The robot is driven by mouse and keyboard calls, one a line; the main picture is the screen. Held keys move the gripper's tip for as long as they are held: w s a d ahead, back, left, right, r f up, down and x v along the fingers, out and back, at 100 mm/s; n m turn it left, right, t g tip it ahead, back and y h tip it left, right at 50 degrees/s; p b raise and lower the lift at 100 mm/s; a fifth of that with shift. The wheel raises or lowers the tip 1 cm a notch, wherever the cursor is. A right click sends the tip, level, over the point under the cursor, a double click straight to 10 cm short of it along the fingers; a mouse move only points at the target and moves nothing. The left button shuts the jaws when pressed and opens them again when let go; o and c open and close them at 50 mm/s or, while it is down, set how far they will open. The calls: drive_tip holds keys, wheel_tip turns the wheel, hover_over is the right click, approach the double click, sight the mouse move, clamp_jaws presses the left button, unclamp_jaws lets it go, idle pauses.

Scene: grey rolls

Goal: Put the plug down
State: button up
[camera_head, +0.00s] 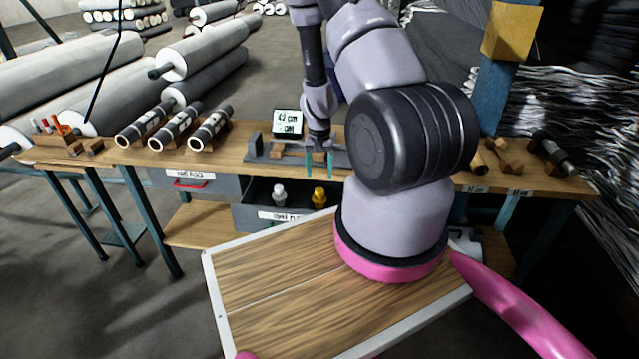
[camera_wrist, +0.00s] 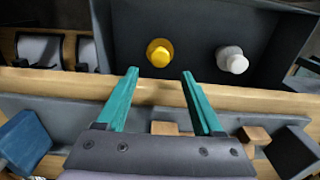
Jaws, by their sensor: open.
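Two plug-like pieces, a yellow one (camera_head: 319,197) and a white one (camera_head: 279,196), stand apart in a dark open bin (camera_head: 245,219) below the bench top. The wrist view shows the yellow one (camera_wrist: 159,53) just beyond my fingertips and the white one (camera_wrist: 231,60) to its right. My gripper (camera_head: 320,168) points down at the bench's front edge. In the wrist view its teal fingers (camera_wrist: 159,72) are spread, with nothing between them. I cannot tell which piece is the task's plug.
A grey fixture (camera_head: 262,157) with wooden blocks lies on the wooden bench (camera_head: 230,155) beneath my gripper. A small display (camera_head: 287,122) stands behind it. Short dark rolls (camera_head: 172,127) lie on the left, wooden pieces (camera_head: 507,160) on the right. A labelled grey drawer (camera_head: 200,184) is left of the bin.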

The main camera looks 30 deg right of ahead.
drive_tip(key=s+a+r+n+t+y, duration=0.15)
drive_tip(key=a+r, duration=0.35)
drive_tip(key=r, duration=1.1)
drive_tip(key=a+r+t+y, duration=0.15)
drive_tip(key=a+r, duration=0.25)
drive_tip(key=r, duration=1.3)
drive_tip(key=s+a+r+t, duration=0.2)
drive_tip(key=s+r, duration=0.6)
drive_tip(key=s, duration=0.1)
drive_tip(key=s+a+r+n+t+h, duration=0.1)
drive_tip(key=s+a+r+t, duration=0.1)
drive_tip(key=s+r, duration=0.6)
drive_tip(key=shift+s+a+r, duration=0.2)
drive_tip(key=shift+s+r, duration=0.2)
drive_tip(key=shift+s, duration=0.25)
